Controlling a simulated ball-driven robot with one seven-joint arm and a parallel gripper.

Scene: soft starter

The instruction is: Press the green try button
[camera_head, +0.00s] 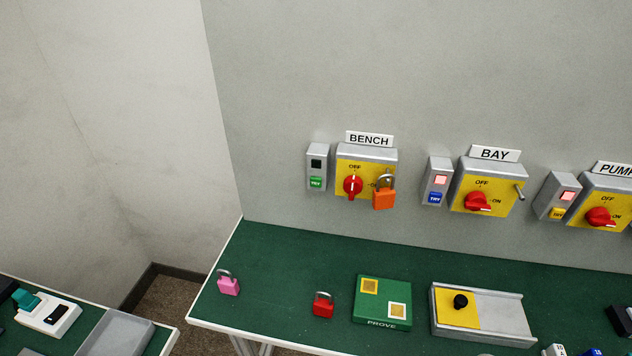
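The green TRY button (316,183) is on the lower front of a small grey box (317,155) on the wall, left of the BENCH switch. The dark window (316,163) above the button is unlit. The BENCH switch panel (352,180) is yellow with a red knob (353,186) whose pointer stands upright toward OFF. An orange padlock (384,193) hangs at its right side. My gripper is not in view.
BAY (490,185) and PUMP (600,205) switches sit to the right, each beside a lit red window. On the green table (270,270) are a pink padlock (228,285), a red padlock (323,305), a green PROVE block (382,301) and a grey slide tray (510,318).

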